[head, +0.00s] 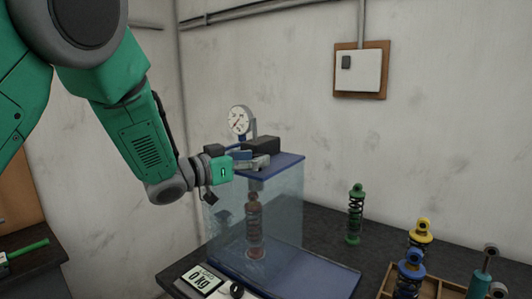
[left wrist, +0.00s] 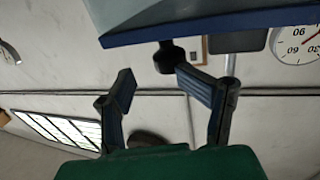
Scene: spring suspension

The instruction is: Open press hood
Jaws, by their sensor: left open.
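The press (head: 285,166) stands on the dark table, with a blue top plate and a see-through hood (head: 282,215) around a reddish spring shock (head: 254,225). The hood looks closed. My left gripper (head: 258,160) is at the upper front left of the press, close to the top plate. In the left wrist view my left gripper (left wrist: 155,88) is open, its two fingers apart. The blue plate (left wrist: 215,24) crosses the top of that view, with a dark round knob (left wrist: 167,58) below its edge, near the right finger. I cannot tell whether they touch. My right gripper is out of view.
A dial gauge (head: 239,121) rises behind the press top. A scale display (head: 201,279) sits at the table's front left. A green shock (head: 355,214) stands to the right, near a wooden tray (head: 428,287) with more shocks. A wall box (head: 359,70) hangs behind.

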